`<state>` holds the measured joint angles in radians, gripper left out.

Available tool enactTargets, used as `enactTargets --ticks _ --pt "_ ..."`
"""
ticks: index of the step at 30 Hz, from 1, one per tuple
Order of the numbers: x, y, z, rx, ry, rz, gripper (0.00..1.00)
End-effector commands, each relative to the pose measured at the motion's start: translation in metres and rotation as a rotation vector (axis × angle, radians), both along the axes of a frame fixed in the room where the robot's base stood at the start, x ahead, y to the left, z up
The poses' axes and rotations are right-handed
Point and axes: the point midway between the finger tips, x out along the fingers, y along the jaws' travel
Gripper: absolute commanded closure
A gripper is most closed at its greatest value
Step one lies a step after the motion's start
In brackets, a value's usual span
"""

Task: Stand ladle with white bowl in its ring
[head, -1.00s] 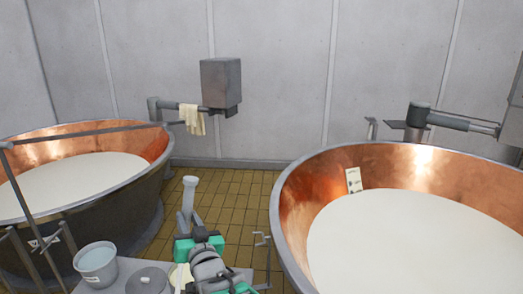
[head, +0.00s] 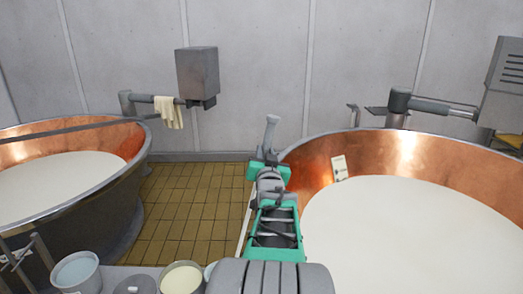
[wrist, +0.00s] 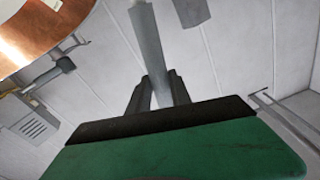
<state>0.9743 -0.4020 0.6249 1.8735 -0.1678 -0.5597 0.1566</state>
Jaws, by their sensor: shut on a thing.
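My gripper (head: 269,148) is raised in front of the right vat's left rim. It is shut on a grey rod, which looks like the ladle's handle (head: 271,128). The handle sticks up above the fingers, tilted slightly to the right. In the wrist view, the handle (wrist: 148,45) runs between the two dark fingers of my gripper (wrist: 157,88). The ladle's white bowl cannot be made out; my arm covers the area below. I cannot pick out the ring.
The right copper vat (head: 312,158) and left copper vat (head: 120,135) hold white liquid. Low at the front left stand a bucket (head: 78,287) and a tub with cream contents (head: 182,279). A cloth (head: 168,112) hangs on a wall arm. Tiled floor (head: 190,210) lies clear between the vats.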

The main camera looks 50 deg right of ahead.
Motion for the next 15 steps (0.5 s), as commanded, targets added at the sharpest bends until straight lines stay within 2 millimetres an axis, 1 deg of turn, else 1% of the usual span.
enactTargets --ticks 1,15 --pt "-0.001 -0.001 -0.006 -0.001 -0.001 -0.001 1.00" --pt "-0.006 -0.009 -0.054 -0.003 -0.002 0.002 1.00"
